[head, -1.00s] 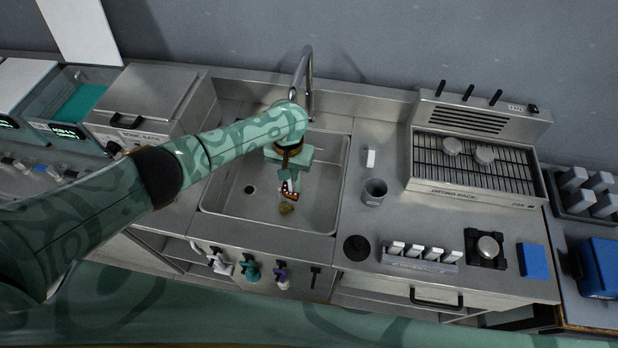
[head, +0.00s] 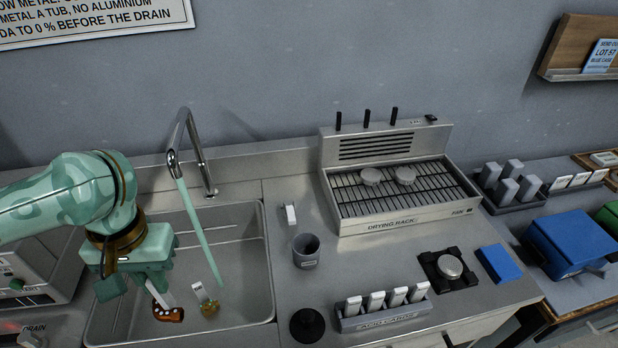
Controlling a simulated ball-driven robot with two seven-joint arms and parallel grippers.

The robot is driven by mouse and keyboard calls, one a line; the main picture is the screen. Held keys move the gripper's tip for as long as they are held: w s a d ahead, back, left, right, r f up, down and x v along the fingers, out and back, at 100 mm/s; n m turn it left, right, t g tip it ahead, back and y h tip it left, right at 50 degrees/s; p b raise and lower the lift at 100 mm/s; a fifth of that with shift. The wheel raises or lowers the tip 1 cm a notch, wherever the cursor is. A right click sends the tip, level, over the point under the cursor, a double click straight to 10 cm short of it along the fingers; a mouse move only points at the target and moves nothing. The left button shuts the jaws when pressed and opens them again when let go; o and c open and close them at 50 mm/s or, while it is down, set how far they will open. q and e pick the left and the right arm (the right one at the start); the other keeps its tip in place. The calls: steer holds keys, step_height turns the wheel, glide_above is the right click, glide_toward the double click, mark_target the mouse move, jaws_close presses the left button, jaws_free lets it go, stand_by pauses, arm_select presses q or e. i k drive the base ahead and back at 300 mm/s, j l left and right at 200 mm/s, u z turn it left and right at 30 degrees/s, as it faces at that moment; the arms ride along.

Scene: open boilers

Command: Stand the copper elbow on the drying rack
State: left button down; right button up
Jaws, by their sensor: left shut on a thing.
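My left gripper (head: 158,292) hangs low over the sink at the left of the head view. It is shut on an orange-brown curved piece, the copper elbow (head: 168,314), whose upper part is partly hidden by the pale finger. The drying rack (head: 405,190) stands on the counter to the right, well away from the gripper. Two round grey pieces (head: 371,176) sit on its bars, and the rest of the bars are bare. My right gripper is not in view.
A brass-coloured piece (head: 210,309) shows low in the sink (head: 245,300). A tall tap (head: 192,150) and a teal stream (head: 203,235) rise beside the gripper. Between sink and rack stand a grey cup (head: 306,250) and a white block (head: 289,213). A labelled holder (head: 385,315) stands in front.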

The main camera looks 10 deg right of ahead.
mark_target(446, 183)
steer(key=l+z, duration=0.3)
steer(key=i+l+z, duration=0.25)
steer(key=l+z, duration=0.3)
steer(key=l, duration=0.15)
steer(key=i+l+z, duration=0.25)
steer(key=i+l, duration=0.2)
steer(key=l, duration=0.25)
steer(key=i+l, duration=0.25)
steer(key=l, duration=0.15)
steer(key=z, duration=0.05)
